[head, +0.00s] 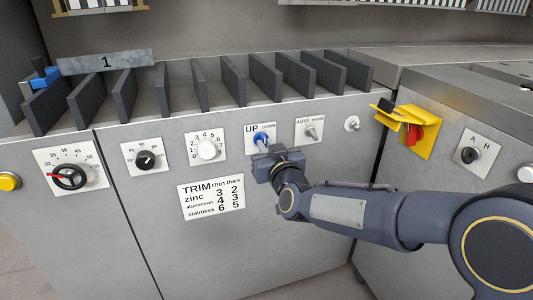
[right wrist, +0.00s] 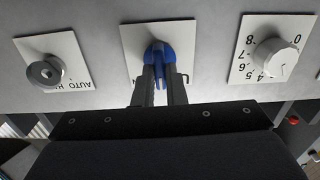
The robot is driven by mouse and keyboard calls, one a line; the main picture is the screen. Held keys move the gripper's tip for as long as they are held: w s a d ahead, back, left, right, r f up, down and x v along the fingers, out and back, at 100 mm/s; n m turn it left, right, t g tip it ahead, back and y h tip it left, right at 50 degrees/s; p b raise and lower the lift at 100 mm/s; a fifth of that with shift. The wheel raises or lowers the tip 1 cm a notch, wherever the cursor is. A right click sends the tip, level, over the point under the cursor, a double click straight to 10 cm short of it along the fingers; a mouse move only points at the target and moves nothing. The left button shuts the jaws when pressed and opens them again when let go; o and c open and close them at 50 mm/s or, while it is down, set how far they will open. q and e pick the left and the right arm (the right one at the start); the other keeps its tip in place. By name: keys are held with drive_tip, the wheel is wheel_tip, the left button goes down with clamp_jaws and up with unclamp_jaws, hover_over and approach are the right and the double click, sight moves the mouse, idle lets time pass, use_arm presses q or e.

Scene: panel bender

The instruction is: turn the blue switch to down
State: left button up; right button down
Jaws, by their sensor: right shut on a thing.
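The blue switch (head: 260,139) sits on a white plate marked UP on the left and DOWN on the right, on the grey front panel. My right gripper (head: 264,150) is at the plate, its fingers up against the switch and covering part of it. In the right wrist view the blue switch (right wrist: 159,58) is between the two fingertips (right wrist: 160,72), and the gripper is shut on it. Which label the switch points to is hard to tell, as the gripper hides part of it. My left gripper is not in view.
The AUTO/HAND toggle (head: 311,132) is close on the right and a white numbered knob (head: 207,149) on the left. A yellow bracket with a red handle (head: 414,133) stands out further right. Dark upright plates (head: 264,76) line the ledge above. A TRIM label (head: 211,196) is below.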

drive_tip(key=m+b, duration=0.2)
drive_tip(key=m, duration=0.2)
drive_tip(key=shift+f, duration=0.1)
drive_tip(key=shift+m+b, duration=0.4)
drive_tip(key=shift+m, duration=0.6)
drive_tip(key=c, duration=1.5)
unclamp_jaws()
drive_tip(key=shift+d, duration=0.1)
